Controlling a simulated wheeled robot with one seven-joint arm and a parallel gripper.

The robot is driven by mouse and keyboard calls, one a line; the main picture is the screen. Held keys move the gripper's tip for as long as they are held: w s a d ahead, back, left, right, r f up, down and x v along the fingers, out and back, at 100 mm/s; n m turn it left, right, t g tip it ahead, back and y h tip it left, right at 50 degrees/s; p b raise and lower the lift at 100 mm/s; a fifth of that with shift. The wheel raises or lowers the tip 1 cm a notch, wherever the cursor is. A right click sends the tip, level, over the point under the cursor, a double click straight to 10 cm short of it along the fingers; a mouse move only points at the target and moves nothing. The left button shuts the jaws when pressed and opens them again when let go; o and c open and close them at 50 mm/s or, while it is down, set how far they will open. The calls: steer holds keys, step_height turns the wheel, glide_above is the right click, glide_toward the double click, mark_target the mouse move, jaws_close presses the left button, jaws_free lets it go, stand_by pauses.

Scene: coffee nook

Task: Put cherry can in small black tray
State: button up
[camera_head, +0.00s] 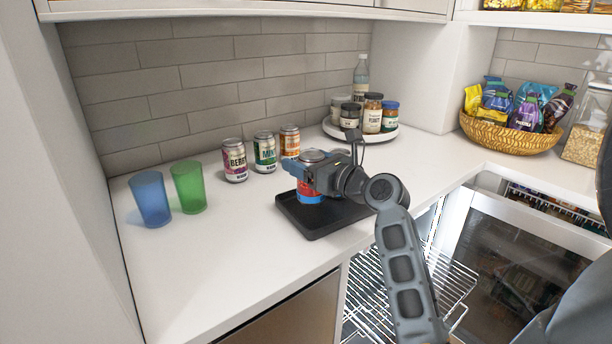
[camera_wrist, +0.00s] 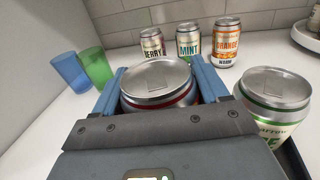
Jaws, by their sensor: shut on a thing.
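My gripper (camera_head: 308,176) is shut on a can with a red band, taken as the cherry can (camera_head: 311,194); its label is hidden. In the wrist view the cherry can's silver lid (camera_wrist: 156,76) shows between the blue fingers. The can is upright, over or in the back part of the small black tray (camera_head: 322,225). I cannot tell whether its base touches the tray. A green-banded can (camera_wrist: 274,100) stands close to its right in the wrist view, mostly hidden in the head view by my gripper.
Berry (camera_head: 234,162), mint (camera_head: 265,152) and orange (camera_head: 290,142) cans stand behind. Blue (camera_head: 151,198) and green (camera_head: 188,187) cups stand at left. A round tray of jars (camera_head: 360,133) and a snack basket (camera_head: 512,138) stand behind right. The counter's front left is clear.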

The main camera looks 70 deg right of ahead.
step_height(320, 180, down, 3)
steer(key=shift+r, duration=0.1)
steer(key=o, duration=1.4)
steer(key=shift+s, duration=0.1)
steer(key=b+v, duration=0.1)
steer(key=v, duration=1)
steer(key=shift+s+a+b, duration=0.15)
steer(key=shift+s+b, duration=0.15)
steer(key=shift+s, duration=0.1)
